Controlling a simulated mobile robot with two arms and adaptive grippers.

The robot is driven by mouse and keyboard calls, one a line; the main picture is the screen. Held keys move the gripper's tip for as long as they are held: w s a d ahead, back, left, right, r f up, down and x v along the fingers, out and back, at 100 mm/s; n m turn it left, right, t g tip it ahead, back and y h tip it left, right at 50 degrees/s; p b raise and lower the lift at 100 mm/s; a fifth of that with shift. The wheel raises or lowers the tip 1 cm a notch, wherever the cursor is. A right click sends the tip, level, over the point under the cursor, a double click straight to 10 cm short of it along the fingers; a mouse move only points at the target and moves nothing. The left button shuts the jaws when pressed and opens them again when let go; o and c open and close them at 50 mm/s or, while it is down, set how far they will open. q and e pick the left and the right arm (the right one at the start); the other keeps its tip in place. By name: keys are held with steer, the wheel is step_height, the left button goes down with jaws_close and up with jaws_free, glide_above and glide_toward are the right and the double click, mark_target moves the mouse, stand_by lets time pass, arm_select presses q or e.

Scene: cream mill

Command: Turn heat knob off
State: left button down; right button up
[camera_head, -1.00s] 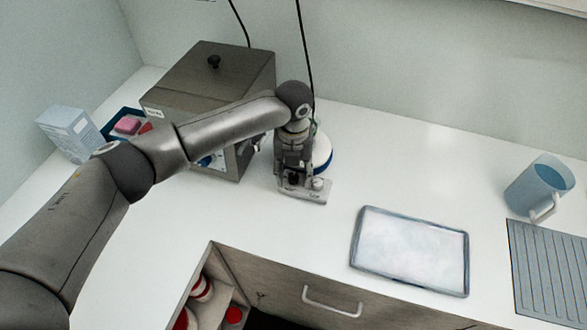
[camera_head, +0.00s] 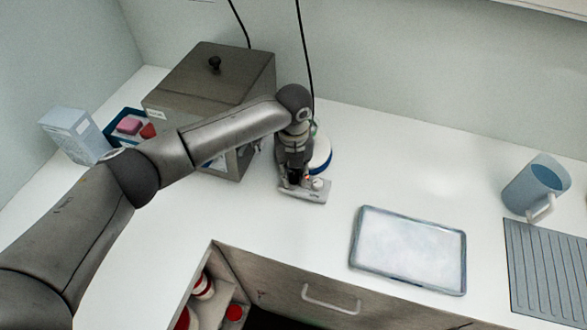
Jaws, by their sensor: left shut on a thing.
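A small white-fronted device (camera_head: 317,194) stands on the counter right of the steel box, with a round white-and-blue part (camera_head: 320,152) behind it. Its front panel carries a pale round knob (camera_head: 317,183) on the right and a small red spot, perhaps a light, beside it. My left gripper (camera_head: 294,178) reaches down over the left part of this panel and is shut on a knob there, seemingly the heat knob. The fingers and the dark wrist hide most of that knob and the device body. My right gripper is not in view.
A steel box with a lid (camera_head: 213,80) stands behind my left arm. A blue tray (camera_head: 112,143) with pink items and a pale carton (camera_head: 75,134) are at left. A shallow tray (camera_head: 408,287), a blue jug (camera_head: 537,185) and a ribbed mat (camera_head: 548,270) lie right.

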mark_target(293, 176)
arm_select(q)
steer(key=shift+n, duration=0.5)
steer(key=c, duration=1.2)
jaws_free()
steer(key=shift+r, duration=0.15)
step_height(293, 176, up, 12)
